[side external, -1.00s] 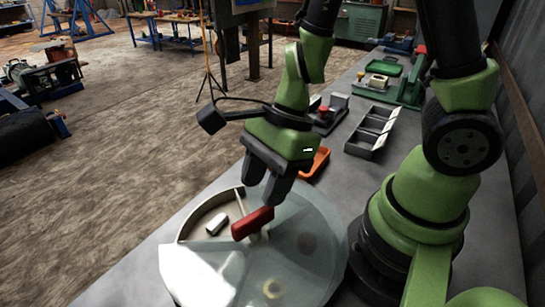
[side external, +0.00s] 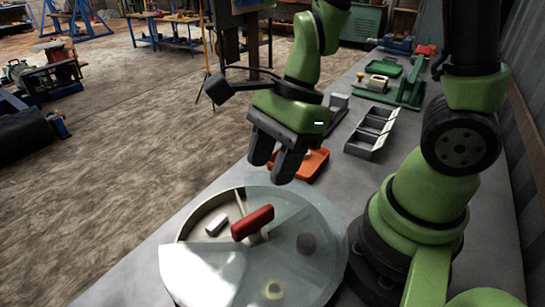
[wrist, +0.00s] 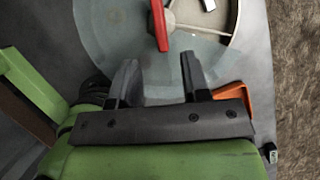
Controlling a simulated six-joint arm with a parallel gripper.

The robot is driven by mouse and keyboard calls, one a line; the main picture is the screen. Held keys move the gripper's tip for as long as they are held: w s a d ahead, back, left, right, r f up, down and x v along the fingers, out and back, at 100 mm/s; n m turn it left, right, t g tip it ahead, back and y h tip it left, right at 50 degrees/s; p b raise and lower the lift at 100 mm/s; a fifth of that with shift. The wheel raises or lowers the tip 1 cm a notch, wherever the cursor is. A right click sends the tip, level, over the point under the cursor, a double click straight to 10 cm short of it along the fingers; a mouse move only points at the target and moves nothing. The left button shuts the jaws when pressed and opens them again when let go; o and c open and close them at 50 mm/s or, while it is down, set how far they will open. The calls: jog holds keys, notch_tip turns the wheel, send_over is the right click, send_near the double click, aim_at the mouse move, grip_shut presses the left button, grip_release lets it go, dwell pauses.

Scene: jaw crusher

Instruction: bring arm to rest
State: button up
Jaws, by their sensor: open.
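My gripper (side external: 276,160) is open and empty, with its two dark fingers apart. It hangs above the bench, past the far rim of a round tray (side external: 180,240) with a clear, sectored cover, and clear of the red handle (side external: 252,223) on that cover. In the wrist view my gripper (wrist: 158,75) points toward the tray, and the red handle (wrist: 159,25) lies beyond the fingertips. A small pale metal piece (side external: 217,225) lies in the uncovered sector. A dark round piece (side external: 306,243) and a yellowish ring (side external: 272,289) show through the cover.
An orange tray (side external: 314,166) lies on the bench just behind my gripper. Farther back are a grey compartment bin (side external: 371,132), a green lever press (side external: 406,91) and a green tray (side external: 383,66). A wall bounds the bench at right.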

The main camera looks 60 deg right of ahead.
jog(key=s+d+r+n+t+h, duration=0.1)
jog(key=s+d+r+n+t, duration=0.1)
jog(key=r+n, duration=0.5)
jog(key=s+d+r+n+t+h, duration=0.1)
jog(key=s+d+r+n+t, duration=0.1)
jog(key=r+n, duration=0.4)
jog(key=s+n+t, duration=0.1)
jog(key=n, duration=0.3)
jog(key=shift+s+d+r+n+t, duration=0.25)
jog(key=shift+d+r+n+t, duration=0.05)
jog(key=shift+d+r+t, duration=0.1)
